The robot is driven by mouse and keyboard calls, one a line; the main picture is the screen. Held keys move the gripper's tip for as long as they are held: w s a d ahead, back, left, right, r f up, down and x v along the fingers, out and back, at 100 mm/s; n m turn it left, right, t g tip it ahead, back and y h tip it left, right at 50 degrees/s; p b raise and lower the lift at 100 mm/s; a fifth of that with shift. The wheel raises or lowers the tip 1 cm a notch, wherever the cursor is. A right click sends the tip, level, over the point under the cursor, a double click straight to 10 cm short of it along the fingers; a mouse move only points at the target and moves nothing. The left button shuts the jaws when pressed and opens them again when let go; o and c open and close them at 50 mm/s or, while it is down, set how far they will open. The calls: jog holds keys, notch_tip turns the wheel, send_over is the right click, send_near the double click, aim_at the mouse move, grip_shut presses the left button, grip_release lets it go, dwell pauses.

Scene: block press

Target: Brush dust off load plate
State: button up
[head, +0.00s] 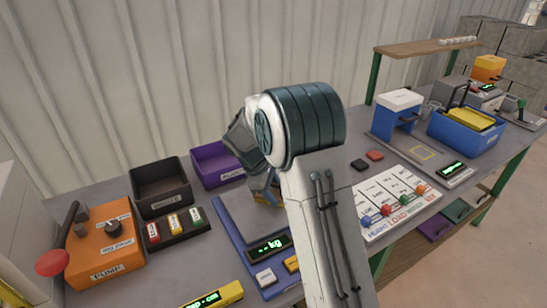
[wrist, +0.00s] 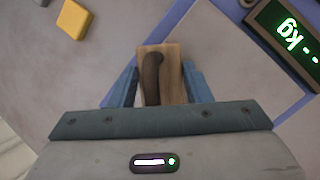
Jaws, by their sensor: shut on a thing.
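The load plate (head: 236,216) is a flat grey plate on the blue scale (head: 229,243) at lower centre of the head view. It also shows in the wrist view (wrist: 228,60), beside the scale's display. My gripper (wrist: 157,82) is shut on a wooden brush (wrist: 173,80) with a dark handle, held between its blue fingers. In the head view my arm hides most of the gripper, which is at the far side of the plate. I cannot tell whether the brush touches the plate. I cannot make out dust.
The scale display (head: 270,247) reads "-- kg". An orange pump box (head: 107,245), black bin (head: 160,186) and purple bin (head: 212,165) stand at left and behind.

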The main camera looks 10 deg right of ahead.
jog(key=shift+w+d, duration=0.2)
jog(key=shift+d, duration=0.6)
jog(key=shift+w+d+r+p, duration=0.1)
jog(key=shift+d+r+p, duration=0.1)
jog(key=shift+r+p, duration=0.2)
jog(key=shift+w+r+p, duration=0.1)
jog(key=shift+r+p, duration=0.25)
jog(key=shift+r, duration=0.5)
jog(key=shift+a+r+p, duration=0.1)
jog(key=shift+r+p, duration=0.45)
jog(key=shift+r, duration=0.15)
jog(key=shift+r+p, duration=1.55)
jog(key=shift+r, duration=0.55)
